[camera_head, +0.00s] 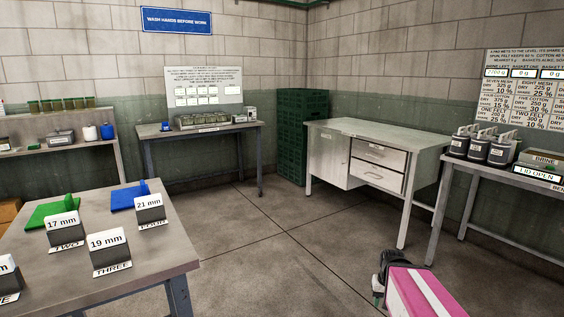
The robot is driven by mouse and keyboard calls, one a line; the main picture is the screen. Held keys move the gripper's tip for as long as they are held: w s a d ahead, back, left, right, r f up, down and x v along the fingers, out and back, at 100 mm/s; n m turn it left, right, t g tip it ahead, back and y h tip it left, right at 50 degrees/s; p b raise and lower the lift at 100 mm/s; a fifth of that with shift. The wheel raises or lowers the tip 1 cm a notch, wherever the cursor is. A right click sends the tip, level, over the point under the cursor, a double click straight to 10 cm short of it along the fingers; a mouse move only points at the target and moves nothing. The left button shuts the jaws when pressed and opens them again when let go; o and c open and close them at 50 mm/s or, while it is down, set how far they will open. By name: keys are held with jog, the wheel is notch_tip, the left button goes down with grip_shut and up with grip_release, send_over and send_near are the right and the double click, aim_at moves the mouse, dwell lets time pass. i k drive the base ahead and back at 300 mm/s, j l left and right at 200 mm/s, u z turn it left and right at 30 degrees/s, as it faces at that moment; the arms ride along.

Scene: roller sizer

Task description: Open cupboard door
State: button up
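The cupboard door (328,160) is a pale, worn panel on the left of the front of a metal bench unit (385,133). It looks shut, and its handle cannot be made out clearly. Two drawers sit to its right, an upper drawer (392,157) and a lower drawer (390,179), and both look closed. My gripper (377,292) shows at the bottom, right of centre, below and in front of the unit and apart from the door. Its fingers are small and partly hidden, so I cannot tell whether they are open.
Open floor (280,255) lies in front of the unit. A table (165,238) with labelled boxes stands at the left. A bench (512,185) with several dark containers stands at the right. Green crates (303,112) are stacked behind the unit.

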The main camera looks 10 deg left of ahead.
aim_at(330, 150)
jog(key=u, duration=0.25)
jog(key=i+l, duration=0.1)
jog(key=i, duration=0.55)
jog(key=i+l, duration=0.15)
jog(key=i, duration=0.45)
jog(key=i+l, duration=0.1)
jog(key=i, duration=0.55)
jog(key=i+l, duration=0.15)
jog(key=i, duration=0.5)
jog(key=i+l, duration=0.1)
jog(key=i, duration=0.55)
jog(key=i+l, duration=0.15)
jog(key=i, duration=0.5)
